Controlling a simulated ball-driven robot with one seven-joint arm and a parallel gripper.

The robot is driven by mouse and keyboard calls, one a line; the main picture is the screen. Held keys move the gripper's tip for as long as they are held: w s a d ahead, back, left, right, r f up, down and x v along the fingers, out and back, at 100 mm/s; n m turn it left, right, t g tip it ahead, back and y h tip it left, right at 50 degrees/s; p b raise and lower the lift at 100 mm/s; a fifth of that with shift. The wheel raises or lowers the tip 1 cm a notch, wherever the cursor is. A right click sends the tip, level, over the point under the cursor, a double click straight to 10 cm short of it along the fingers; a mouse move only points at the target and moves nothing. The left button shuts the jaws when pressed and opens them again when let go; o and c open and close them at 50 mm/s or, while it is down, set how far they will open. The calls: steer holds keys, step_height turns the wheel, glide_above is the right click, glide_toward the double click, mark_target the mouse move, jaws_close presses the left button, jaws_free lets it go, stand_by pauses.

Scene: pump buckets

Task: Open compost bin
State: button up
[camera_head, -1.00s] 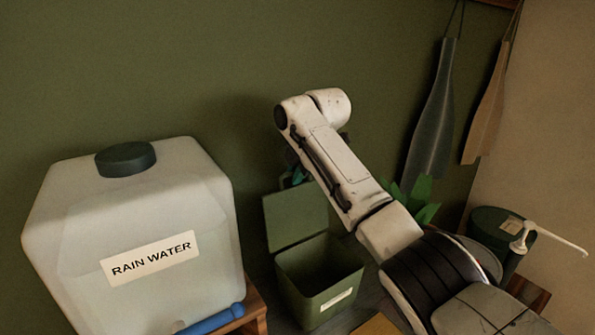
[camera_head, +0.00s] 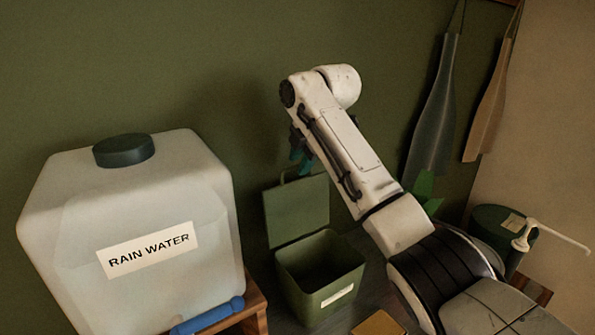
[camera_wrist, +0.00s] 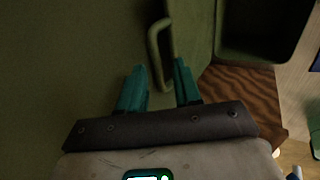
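The compost bin (camera_head: 318,298) is a green box with a pale label. Its lid (camera_head: 297,212) stands raised at the back, and the dark inside shows. The bin's opening also shows at the upper right of the wrist view (camera_wrist: 262,35). The lid's loop handle (camera_head: 304,175) is at its top edge. My gripper (camera_head: 301,155) is just above the handle in the head view, partly hidden by my arm. In the wrist view my gripper (camera_wrist: 160,82) has its teal fingers apart, and the handle (camera_wrist: 155,45) appears ahead of the gap. Contact cannot be told.
A white rain water tank (camera_head: 135,235) stands to the left, with a blue cylinder (camera_head: 207,316) at its front. A dark green bucket with a pump (camera_head: 497,226) stands to the right. Aprons (camera_head: 436,110) hang at the upper right. The green wall is close behind the bin.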

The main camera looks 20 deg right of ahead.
steer(key=b+v, duration=0.1)
steer(key=v, duration=0.6)
steer(key=shift+r, duration=0.2)
steer(key=shift+w, duration=0.1)
